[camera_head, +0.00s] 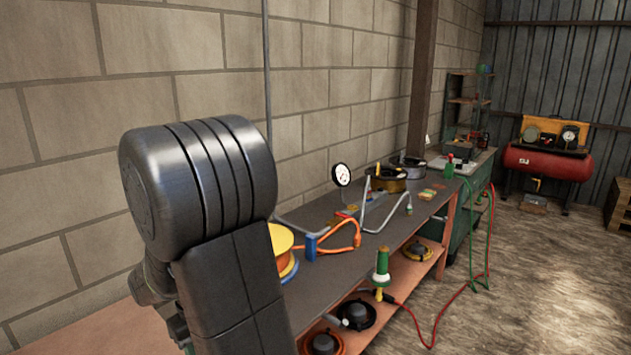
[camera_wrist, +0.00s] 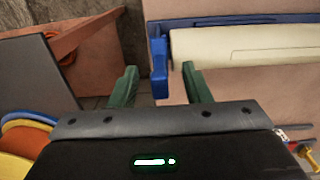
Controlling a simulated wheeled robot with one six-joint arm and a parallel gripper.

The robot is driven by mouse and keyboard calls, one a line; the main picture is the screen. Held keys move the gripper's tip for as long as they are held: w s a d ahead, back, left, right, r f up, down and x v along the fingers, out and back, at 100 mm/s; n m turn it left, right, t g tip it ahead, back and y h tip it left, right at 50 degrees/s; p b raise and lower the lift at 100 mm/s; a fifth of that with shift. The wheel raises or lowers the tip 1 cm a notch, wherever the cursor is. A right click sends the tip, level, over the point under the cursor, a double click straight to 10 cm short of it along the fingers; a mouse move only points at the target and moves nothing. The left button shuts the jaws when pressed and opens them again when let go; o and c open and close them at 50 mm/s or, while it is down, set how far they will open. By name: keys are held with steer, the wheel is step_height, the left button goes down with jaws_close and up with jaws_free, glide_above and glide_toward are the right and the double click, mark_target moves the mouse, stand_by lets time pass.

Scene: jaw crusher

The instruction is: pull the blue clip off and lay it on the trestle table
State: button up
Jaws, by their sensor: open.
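In the wrist view, my gripper (camera_wrist: 160,68) is open, with its two green fingers apart. A blue clip (camera_wrist: 159,66) shows between the fingertips, with a gap to each finger. It sits at the end of a blue strip that runs along the upper edge of a cream piece (camera_wrist: 250,44). I cannot tell how close in depth the fingers are to the clip. In the head view my gripper is hidden by my own arm. A long dark-topped table (camera_head: 345,240) with reddish legs runs along the wall; it may be the trestle table.
A yellow reel (camera_head: 281,240) and an orange cable (camera_head: 348,240) lie on the near part of the table, with a small blue piece (camera_head: 311,246) between them. A gauge (camera_head: 341,174) and bent grey tubes stand farther back. A lower shelf holds several round parts.

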jaws_close()
steer(key=shift+r, duration=0.15)
steer(key=shift+r+p, duration=2.5)
steer(key=shift+r, duration=0.4)
